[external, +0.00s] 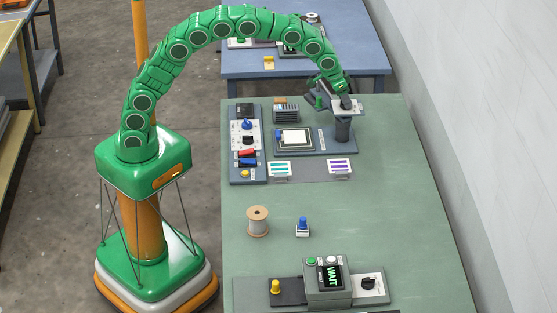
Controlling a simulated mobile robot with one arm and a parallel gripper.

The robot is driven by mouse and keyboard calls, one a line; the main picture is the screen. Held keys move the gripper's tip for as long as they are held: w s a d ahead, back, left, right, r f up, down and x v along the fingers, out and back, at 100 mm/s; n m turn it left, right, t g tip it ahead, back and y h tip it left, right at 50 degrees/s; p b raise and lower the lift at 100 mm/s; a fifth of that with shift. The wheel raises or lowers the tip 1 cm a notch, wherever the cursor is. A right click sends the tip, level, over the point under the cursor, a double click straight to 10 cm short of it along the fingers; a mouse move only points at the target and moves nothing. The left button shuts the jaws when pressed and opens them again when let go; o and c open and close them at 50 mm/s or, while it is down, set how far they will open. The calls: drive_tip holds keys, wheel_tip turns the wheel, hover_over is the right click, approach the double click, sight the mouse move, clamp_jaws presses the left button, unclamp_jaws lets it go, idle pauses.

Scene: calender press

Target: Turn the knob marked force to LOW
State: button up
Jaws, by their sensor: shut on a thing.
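My arm arches over the green table, and my gripper (345,101) is at a white plate (355,112) on top of a dark post (343,130). The gripper is shut on a small dark knob at this plate. The fingers mostly hide the knob, so I cannot tell which way it points. The word force and the LOW mark are too small or hidden to read in the external view.
A panel with a blue knob (246,125) and coloured parts stands left of the post. A framed pad (294,139) lies between them. Nearer are a spool (258,221), a blue-topped piece (303,226) and a box showing WAIT (330,278) beside a black knob (369,283).

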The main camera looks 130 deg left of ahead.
drive_tip(key=n+g, duration=0.1)
drive_tip(key=n, duration=0.3)
drive_tip(key=n+g+y, duration=0.1)
drive_tip(key=n, duration=0.1)
drive_tip(key=shift+w+r+n+g, duration=0.1)
drive_tip(key=shift+w+n+g, duration=0.2)
drive_tip(key=shift+n, duration=0.1)
drive_tip(key=shift+s, duration=0.1)
idle(0.3)
drive_tip(key=o, duration=1)
drive_tip(key=v, duration=0.7)
drive_tip(key=shift+d+r, duration=0.2)
drive_tip(key=shift+r, duration=0.1)
